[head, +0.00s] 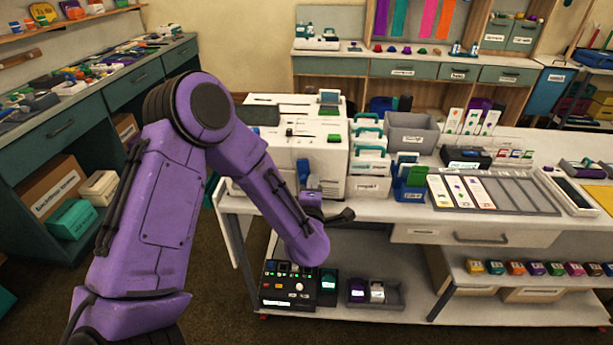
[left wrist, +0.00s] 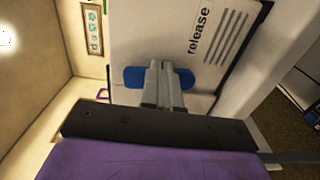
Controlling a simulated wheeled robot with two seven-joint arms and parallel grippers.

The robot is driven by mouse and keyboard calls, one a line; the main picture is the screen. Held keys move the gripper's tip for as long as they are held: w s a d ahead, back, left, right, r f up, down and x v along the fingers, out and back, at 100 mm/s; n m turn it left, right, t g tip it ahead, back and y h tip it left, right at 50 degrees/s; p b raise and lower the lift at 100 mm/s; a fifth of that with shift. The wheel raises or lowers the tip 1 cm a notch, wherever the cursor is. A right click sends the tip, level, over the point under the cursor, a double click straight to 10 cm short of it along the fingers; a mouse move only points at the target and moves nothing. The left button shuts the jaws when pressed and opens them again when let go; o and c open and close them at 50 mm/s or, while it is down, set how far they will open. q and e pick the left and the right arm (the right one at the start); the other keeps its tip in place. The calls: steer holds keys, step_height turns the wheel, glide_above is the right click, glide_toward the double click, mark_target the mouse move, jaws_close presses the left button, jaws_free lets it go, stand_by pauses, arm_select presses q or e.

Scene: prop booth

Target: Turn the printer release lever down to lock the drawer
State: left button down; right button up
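The white printer (head: 320,158) stands on the left end of the white table, and my purple left arm hides part of it. In the left wrist view, a pale panel (left wrist: 135,35) carries the word "release" and a row of dark lines. The blue release lever (left wrist: 185,78) lies on it, long side across the picture. My left gripper (left wrist: 160,64) has its grey fingers together over the lever's middle; I cannot tell whether they touch it. The drawer cannot be made out. My right gripper is not in view.
A grey bin (head: 412,132), small white boxes with teal handles (head: 368,160) and a card tray (head: 525,193) stand right of the printer. A black control box (head: 285,290) sits on the shelf below. A side counter (head: 120,85) runs along the left.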

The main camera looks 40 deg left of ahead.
mark_target(300, 174)
arm_select(q)
steer(key=shift+s+a+r, duration=0.15)
steer(key=shift+a, duration=0.05)
stand_by(0.3)
steer(key=shift+s+a, duration=0.25)
steer(key=shift+a, duration=0.15)
steer(key=shift+a+r, duration=0.1)
steer(key=shift+s+a+p, duration=0.25)
steer(key=shift+a+p, duration=0.05)
steer(key=shift+a, duration=0.05)
stand_by(0.4)
steer(key=shift+s+a, duration=0.3)
steer(key=shift+a, duration=0.15)
